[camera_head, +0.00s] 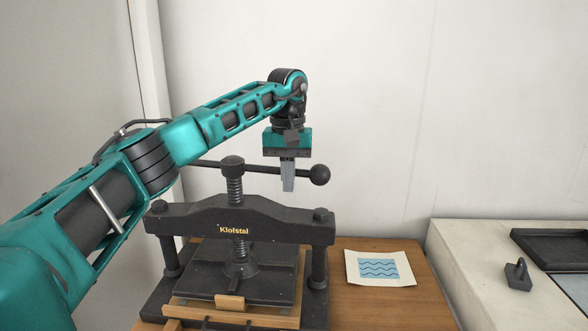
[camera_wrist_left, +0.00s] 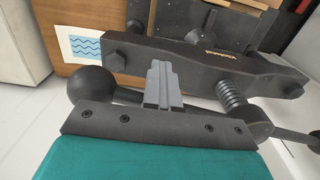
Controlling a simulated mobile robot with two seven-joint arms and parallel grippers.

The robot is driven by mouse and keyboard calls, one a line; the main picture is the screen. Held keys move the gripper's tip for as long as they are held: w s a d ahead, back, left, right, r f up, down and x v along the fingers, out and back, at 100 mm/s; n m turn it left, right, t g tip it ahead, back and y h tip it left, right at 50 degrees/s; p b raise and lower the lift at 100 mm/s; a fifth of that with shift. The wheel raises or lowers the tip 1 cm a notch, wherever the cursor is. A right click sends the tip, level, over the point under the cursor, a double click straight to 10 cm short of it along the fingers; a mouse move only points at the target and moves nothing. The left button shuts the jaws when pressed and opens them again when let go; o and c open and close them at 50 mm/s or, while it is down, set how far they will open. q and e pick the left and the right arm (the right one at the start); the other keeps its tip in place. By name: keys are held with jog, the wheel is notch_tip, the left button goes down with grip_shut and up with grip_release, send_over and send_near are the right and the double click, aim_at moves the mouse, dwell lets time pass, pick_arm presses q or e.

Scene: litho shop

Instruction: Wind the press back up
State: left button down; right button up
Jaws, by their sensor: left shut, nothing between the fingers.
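The black press (camera_head: 190,214), marked Klofstal, stands on a wooden table. Its threaded screw (camera_head: 235,190) rises through the crossbeam to a hub with a long bar handle (camera_head: 258,169). The bar ends on the right in a black ball (camera_head: 320,175). The dark platen (camera_head: 200,275) sits low under the beam, above a wooden-edged bed. My left gripper (camera_head: 288,189) points down, shut and empty, overlapping the bar just left of the ball; contact is unclear. The left wrist view shows the closed fingers (camera_wrist_left: 163,68) beside the ball (camera_wrist_left: 92,84) and the crossbeam (camera_wrist_left: 205,57). My right gripper is not in view.
A print with blue waves (camera_head: 379,268) lies on the table (camera_head: 390,305) right of the press. A pale counter (camera_head: 470,260) at the right holds a dark tray (camera_head: 560,240) and a small dark weight-like object (camera_head: 518,277). A plain wall stands behind.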

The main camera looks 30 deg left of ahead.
pick_arm(q)
jog(key=w, duration=0.2)
jog(key=shift+w+a+r, duration=0.1)
jog(key=shift+w+a, duration=0.15)
jog(key=shift+w, duration=0.1)
jog(key=shift+w+a, duration=0.25)
jog(key=shift+w, duration=0.3)
jog(key=shift+w+a, duration=0.25)
jog(key=shift+w, duration=0.25)
jog(key=shift+a, duration=0.1)
